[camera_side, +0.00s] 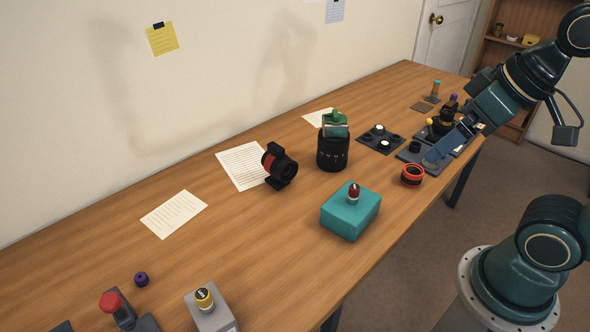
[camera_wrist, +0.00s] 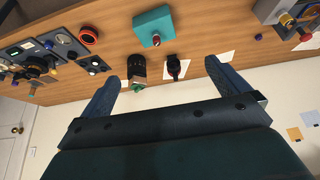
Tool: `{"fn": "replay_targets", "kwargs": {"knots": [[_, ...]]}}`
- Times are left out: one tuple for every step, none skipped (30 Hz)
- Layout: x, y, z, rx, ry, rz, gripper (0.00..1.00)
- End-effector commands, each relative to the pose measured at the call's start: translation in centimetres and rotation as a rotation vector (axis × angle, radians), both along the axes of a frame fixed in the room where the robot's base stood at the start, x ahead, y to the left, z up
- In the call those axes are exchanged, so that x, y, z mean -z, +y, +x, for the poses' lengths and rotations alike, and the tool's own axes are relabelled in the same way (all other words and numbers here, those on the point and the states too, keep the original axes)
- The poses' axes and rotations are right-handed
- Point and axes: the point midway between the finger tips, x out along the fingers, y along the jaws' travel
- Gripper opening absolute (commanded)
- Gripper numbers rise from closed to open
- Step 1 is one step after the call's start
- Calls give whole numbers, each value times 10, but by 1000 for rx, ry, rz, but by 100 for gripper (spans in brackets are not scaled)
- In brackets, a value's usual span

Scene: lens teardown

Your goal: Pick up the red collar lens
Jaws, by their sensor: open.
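A black lens with a red band (camera_side: 279,165) is tilted on a dark stand mid-table and appears in the wrist view (camera_wrist: 174,68) beyond my fingertips. I cannot tell for sure which is the red collar lens. My gripper (camera_side: 432,158) is open and empty, with blue fingers spread wide in the wrist view (camera_wrist: 161,72). In the side view it appears close to the red-rimmed piece, not touching the banded lens.
A black lens barrel (camera_side: 332,154) with a green-topped piece stands beside the banded lens. A teal box (camera_side: 350,216) with a red knob sits in front. The table's left middle is mostly clear.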

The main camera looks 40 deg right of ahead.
Motion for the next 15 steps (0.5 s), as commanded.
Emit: {"fn": "replay_targets", "kwargs": {"knots": [[0,0,0,0,0,0,100],[0,0,0,-1,0,0,100],[-1,0,1,-3,1,-1,100],[-1,0,2,-6,1,-1,100],[-2,1,3,-9,2,-2,100],[-3,1,5,-16,4,-3,100],[-4,2,7,-22,7,-5,100],[-5,2,9,-30,10,-6,100],[-8,3,13,-42,13,-8,100],[-10,4,16,-55,16,-10,100],[-12,5,20,-68,20,-13,100],[-15,7,25,-87,26,-16,100],[-17,8,30,-103,30,-18,100],[-19,9,35,-122,35,-21,100],[-22,11,42,-145,42,-24,100]]}}
